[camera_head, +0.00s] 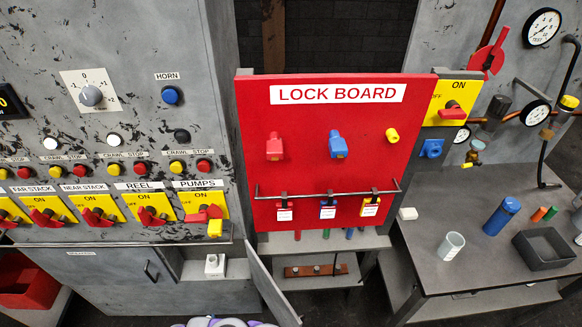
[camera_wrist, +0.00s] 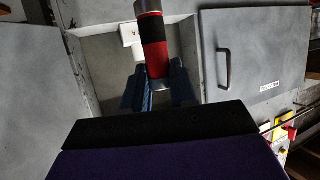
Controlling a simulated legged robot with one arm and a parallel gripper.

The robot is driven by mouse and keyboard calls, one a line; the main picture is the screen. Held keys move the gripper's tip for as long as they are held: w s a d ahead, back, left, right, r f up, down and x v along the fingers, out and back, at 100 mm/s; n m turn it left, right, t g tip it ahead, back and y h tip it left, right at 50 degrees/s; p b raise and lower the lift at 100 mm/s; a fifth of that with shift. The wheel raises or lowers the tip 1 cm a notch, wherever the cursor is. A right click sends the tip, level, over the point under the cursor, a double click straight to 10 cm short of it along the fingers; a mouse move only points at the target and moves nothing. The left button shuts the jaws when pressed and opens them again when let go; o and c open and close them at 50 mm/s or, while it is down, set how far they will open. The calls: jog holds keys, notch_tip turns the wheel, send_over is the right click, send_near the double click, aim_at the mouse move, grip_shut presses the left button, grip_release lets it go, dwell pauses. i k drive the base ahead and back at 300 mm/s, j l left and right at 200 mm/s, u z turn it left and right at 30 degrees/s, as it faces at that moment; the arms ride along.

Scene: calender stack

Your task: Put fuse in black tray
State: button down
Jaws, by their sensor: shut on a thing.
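The fuse (camera_wrist: 153,45) is a red cylinder with a black band and metal ends, seen in the wrist view. My gripper (camera_wrist: 158,88) is shut on it, with one dark finger on each side of its lower end. The fuse is in front of an open cabinet compartment (camera_wrist: 100,65). Neither the fuse nor my gripper can be made out in the head view. The black tray (camera_head: 522,246) is on the grey table at the far right of the head view and looks empty.
The cabinet door (camera_head: 272,288) stands open beside the compartment, which holds a white block (camera_head: 215,266). On the table (camera_head: 480,277) are a blue cylinder (camera_head: 501,216), a pale cup (camera_head: 451,246), and small orange and green cylinders left of a pipe. The red lock board (camera_head: 310,180) stands between cabinet and table.

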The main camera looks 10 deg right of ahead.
aim_at(538, 252)
jog(key=k+l+u, duration=0.15)
jog(key=u, duration=0.3)
jog(key=k+u, duration=0.25)
jog(key=u, duration=0.2)
jog(key=k+u, duration=0.2)
jog(key=u, duration=0.25)
jog(key=k+l+u, duration=0.1)
jog(key=k, duration=0.45)
jog(key=k+z, duration=0.1)
jog(key=z, duration=0.4)
jog(key=l+z, duration=0.1)
jog(key=z, duration=0.4)
jog(key=k+l+z, duration=0.1)
jog(key=z, duration=0.35)
jog(key=l+z, duration=0.1)
jog(key=z, duration=0.4)
jog(key=l+z, duration=0.15)
jog(key=z, duration=0.35)
